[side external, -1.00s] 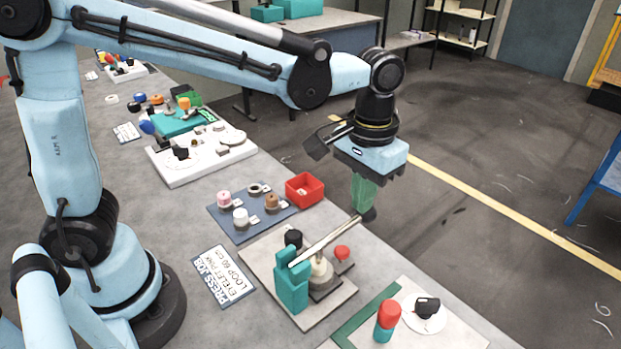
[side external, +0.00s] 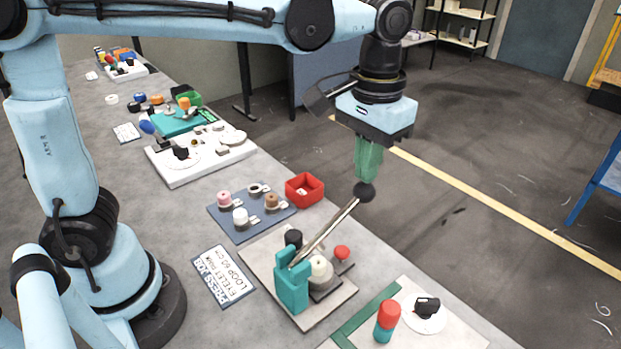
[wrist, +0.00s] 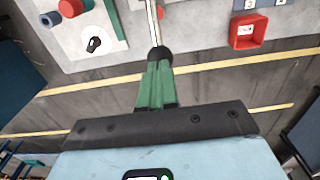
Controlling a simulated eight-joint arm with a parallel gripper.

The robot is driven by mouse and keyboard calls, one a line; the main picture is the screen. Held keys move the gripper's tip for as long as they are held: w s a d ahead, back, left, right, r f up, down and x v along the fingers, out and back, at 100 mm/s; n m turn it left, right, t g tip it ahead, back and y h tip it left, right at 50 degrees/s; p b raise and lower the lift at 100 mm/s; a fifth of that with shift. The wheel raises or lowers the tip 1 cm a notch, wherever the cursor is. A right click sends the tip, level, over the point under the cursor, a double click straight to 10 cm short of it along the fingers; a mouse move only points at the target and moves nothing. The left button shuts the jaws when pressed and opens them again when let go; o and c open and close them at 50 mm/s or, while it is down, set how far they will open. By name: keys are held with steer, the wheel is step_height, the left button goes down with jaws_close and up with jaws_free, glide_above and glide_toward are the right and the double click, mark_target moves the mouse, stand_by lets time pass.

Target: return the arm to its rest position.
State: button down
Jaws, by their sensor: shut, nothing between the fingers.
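My gripper (side external: 367,178) points down beyond the front edge of the bench. Its green fingers are shut with nothing between them; they also show in the wrist view (wrist: 157,80). The press lever (side external: 325,232) slants up from the teal press stand (side external: 292,284) toward my fingertips. Its black ball end (side external: 365,192) is right at the tips, and the wrist view shows this ball (wrist: 159,54) there too. I cannot tell whether fingers and ball touch. My arm is stretched out over the bench.
A red open box (side external: 304,190) stands near the bench edge beside a blue tray (side external: 228,228) of small spools. A red-topped teal cylinder (side external: 387,321) and a black dial (side external: 427,307) are at the front right. The floor (side external: 480,140) beyond the bench is clear.

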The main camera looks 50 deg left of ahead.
steer(key=shift+a, duration=0.1)
steer(key=s+a+f+t, duration=0.2)
steer(key=s+a+t, duration=0.1)
steer(key=a, duration=0.4)
steer(key=s+a+f+t, duration=0.3)
steer(key=a+t, duration=0.1)
steer(key=a, duration=0.2)
steer(key=shift+s+a, duration=0.3)
steer(key=shift+a, duration=0.1)
